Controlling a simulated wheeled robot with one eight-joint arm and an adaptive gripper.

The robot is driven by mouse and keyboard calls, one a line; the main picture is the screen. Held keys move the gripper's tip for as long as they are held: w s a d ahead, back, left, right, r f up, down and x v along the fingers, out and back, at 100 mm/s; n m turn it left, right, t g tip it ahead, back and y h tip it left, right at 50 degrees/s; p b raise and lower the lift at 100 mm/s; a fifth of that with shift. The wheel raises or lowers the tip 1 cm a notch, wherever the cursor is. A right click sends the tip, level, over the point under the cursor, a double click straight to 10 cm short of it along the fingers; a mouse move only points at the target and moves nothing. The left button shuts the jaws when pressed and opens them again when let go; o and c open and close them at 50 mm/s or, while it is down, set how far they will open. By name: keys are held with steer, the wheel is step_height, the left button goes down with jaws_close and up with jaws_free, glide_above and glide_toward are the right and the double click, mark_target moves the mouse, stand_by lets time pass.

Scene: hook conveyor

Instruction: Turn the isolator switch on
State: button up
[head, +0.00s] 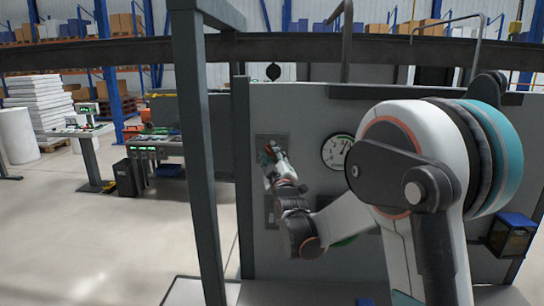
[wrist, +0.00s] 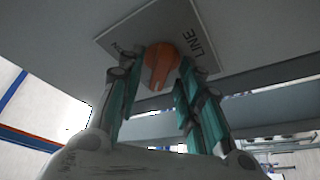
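The isolator switch is an orange rotary knob (wrist: 160,66) on a grey plate (wrist: 194,26) lettered "LINE" and "ON" in the wrist view. The knob's raised bar is tilted slightly from the picture's vertical. My gripper (wrist: 162,82) is open, with one teal-padded finger on each side of the knob and the tips close to its edges. I cannot tell whether either finger touches it. In the head view my gripper (head: 271,155) is at the plate (head: 283,140) on the grey panel, and it mostly hides the knob.
A round gauge (head: 337,151) sits on the grey panel (head: 350,115) right of the plate, partly behind my arm. A dark upright post (head: 200,150) and a long overhead beam (head: 280,46) stand in front. Open floor lies at left, with consoles (head: 83,130) beyond.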

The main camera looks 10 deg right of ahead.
jaws_close()
steer(key=shift+f+m, duration=0.1)
steer(key=shift+m, duration=0.2)
steer(key=m+h+b, duration=0.1)
steer(key=m+b, duration=0.1)
steer(key=m, duration=0.1)
steer(key=shift+a+f, duration=0.15)
steer(key=m+h+b, duration=0.1)
steer(key=m+h, duration=0.1)
steer(key=m, duration=0.1)
steer(key=m+h+b, duration=0.1)
steer(key=m+h, duration=0.1)
steer(key=m, duration=0.1)
steer(key=shift+a+m, duration=0.1)
steer(key=shift+m, duration=0.3)
steer(key=m+h, duration=0.2)
steer(key=m, duration=0.2)
steer(key=m+g+h, duration=0.1)
steer(key=m+h, duration=0.1)
steer(key=m, duration=0.2)
steer(key=shift+a+b, duration=0.1)
steer(key=shift+b, duration=0.3)
steer(key=m+g+h, duration=0.1)
steer(key=m, duration=0.2)
steer(key=m+g+h, duration=0.1)
steer(key=m, duration=0.2)
steer(key=shift+w+r+m+g, duration=0.1)
steer(key=shift+r+m+g, duration=0.1)
steer(key=shift+m+g, duration=0.15)
steer(key=shift+m, duration=0.35)
